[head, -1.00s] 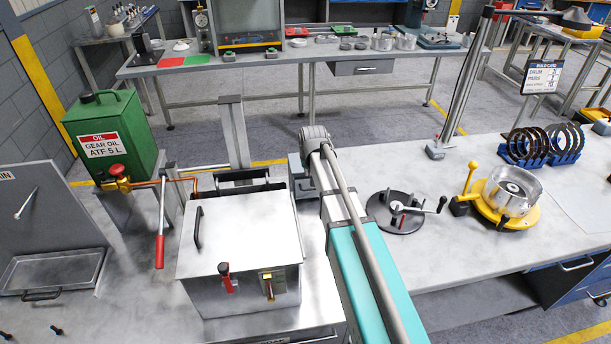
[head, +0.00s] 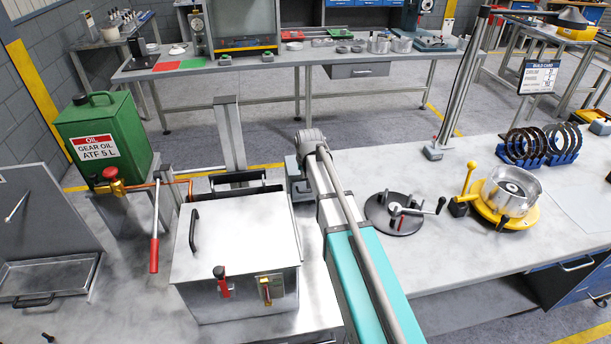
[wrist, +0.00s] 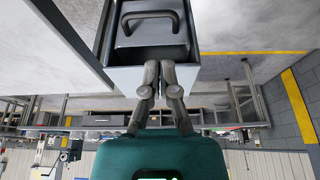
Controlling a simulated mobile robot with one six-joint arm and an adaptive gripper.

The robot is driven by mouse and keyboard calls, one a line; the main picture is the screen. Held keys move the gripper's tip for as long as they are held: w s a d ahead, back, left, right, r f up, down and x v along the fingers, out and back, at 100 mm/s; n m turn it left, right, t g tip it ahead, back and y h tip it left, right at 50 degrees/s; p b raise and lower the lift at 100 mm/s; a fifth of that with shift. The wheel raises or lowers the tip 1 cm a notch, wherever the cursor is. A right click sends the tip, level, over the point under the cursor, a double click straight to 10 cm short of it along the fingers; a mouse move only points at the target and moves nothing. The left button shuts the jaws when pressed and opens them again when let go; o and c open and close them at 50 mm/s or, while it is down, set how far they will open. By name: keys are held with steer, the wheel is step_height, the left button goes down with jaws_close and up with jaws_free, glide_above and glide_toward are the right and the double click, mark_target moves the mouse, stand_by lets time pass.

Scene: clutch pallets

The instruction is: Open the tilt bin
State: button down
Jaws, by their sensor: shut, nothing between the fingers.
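The tilt bin appears to be the grey box (wrist: 215,62) with a dark bar handle (wrist: 150,18) in the wrist view, which is upside down. My gripper (wrist: 159,72) is shut and empty, its fingers together in front of the box near its edge. I cannot tell whether they touch it. The handle lies beyond the fingertips, not between them. In the head view a small blue-grey box (head: 295,182), likely the same bin, shows beside my arm and is mostly hidden behind it. My gripper is hidden there. How far the bin is tilted cannot be told.
A metal tank (head: 235,240) with a lid handle and red lever stands left of my arm. A green oil can (head: 100,135) and a red-handled pump lever (head: 154,230) stand further left. On the right bench are a dark crank disc (head: 403,222) and a yellow fixture (head: 505,205).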

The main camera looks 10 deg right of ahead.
steer(key=b+x, duration=0.7)
steer(key=x, duration=0.1)
stand_by(0.4)
stand_by(0.5)
steer(key=shift+s+a+f, duration=0.15)
steer(key=shift+a, duration=0.05)
